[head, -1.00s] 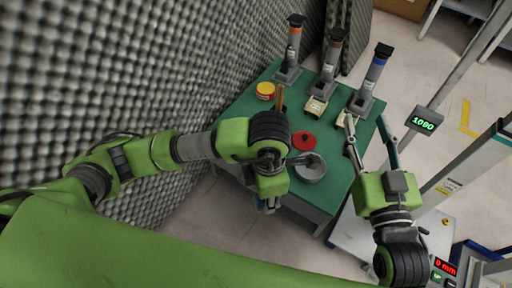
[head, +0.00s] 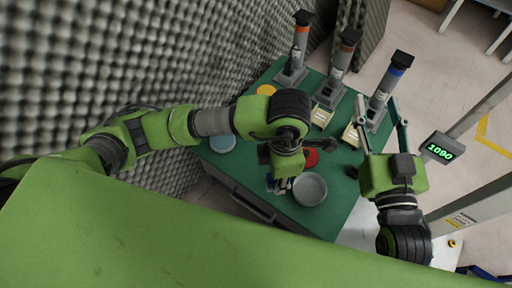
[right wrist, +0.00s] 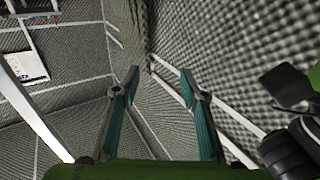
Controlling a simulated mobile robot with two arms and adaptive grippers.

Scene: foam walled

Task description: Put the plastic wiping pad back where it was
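I cannot tell for sure which thing is the plastic wiping pad. Two pale pad-like pieces, a left one (head: 322,117) and a right one (head: 350,136), lie on the green table in front of the upright tools in the head view. My left gripper (head: 279,186) points down over the table, beside the grey round tin (head: 310,190). Its own arm hides most of it, so its fingers and any hold are unclear. My right gripper (head: 377,98) is raised at the table's right side, fingers spread. In the right wrist view it (right wrist: 160,72) is open and empty.
Upright tools with orange (head: 300,40), brown (head: 342,55) and blue (head: 389,85) bands stand at the table's back. A yellow disc (head: 266,91), a blue disc (head: 222,143) and a red disc (head: 311,158) lie around my left arm. A foam wall (head: 120,70) borders the left.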

